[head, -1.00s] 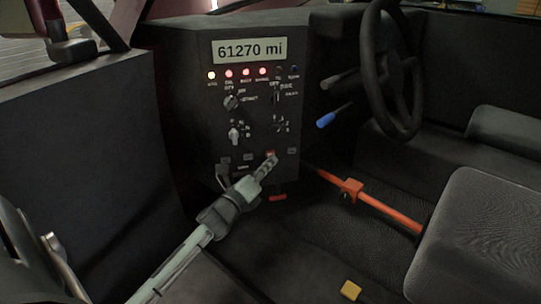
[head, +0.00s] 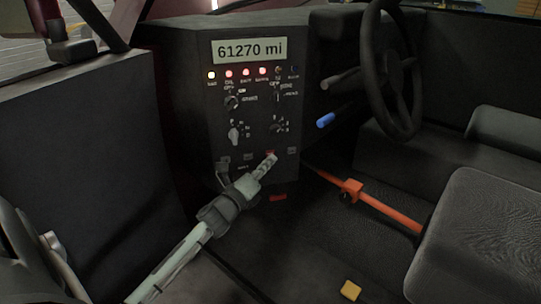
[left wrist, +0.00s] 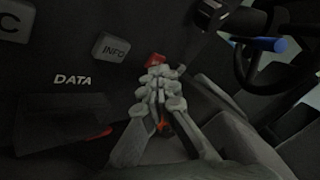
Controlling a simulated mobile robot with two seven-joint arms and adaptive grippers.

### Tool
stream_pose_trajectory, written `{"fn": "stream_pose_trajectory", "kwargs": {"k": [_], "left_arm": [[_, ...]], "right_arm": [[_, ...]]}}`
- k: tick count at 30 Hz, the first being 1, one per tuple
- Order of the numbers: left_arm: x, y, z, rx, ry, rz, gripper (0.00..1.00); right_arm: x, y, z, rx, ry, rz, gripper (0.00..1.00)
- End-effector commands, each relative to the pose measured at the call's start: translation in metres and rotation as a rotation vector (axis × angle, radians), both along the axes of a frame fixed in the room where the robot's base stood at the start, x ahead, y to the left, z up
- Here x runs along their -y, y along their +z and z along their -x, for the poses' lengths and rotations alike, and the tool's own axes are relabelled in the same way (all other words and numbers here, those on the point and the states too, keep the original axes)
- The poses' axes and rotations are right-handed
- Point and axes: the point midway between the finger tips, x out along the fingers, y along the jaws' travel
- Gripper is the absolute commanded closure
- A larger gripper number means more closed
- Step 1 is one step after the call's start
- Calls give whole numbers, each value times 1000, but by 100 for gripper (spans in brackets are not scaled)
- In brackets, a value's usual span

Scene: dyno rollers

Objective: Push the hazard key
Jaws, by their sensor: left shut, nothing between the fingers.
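The red hazard key (head: 270,152) sits in the row of small keys low on the dark dashboard panel. It also shows in the left wrist view (left wrist: 155,59), just beyond my fingertips. My left gripper (head: 268,162) is shut and empty, with its tips at the red key and overlapping its lower part in both views. I cannot tell whether the tips touch the key or stop just short of it. My right gripper is not in view.
Grey keys flank the red one, including the INFO key (left wrist: 114,47). Knobs (head: 235,134), indicator lights and a mileage display (head: 247,50) are above. A steering wheel (head: 392,70), a blue-tipped lever (head: 326,120) and an orange bar (head: 390,213) are to the right.

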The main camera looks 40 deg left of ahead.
Motion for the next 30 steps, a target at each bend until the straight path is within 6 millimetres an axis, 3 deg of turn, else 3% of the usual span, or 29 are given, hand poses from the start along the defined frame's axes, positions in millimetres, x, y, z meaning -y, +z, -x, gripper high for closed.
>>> {"fn": "stream_pose_trajectory", "kwargs": {"k": [14, 30], "left_arm": [[6, 1, 6, 1, 1, 0, 100], [45, 1, 38, -1, 1, 2, 100]], "right_arm": [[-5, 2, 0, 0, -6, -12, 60], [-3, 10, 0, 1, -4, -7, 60]]}}
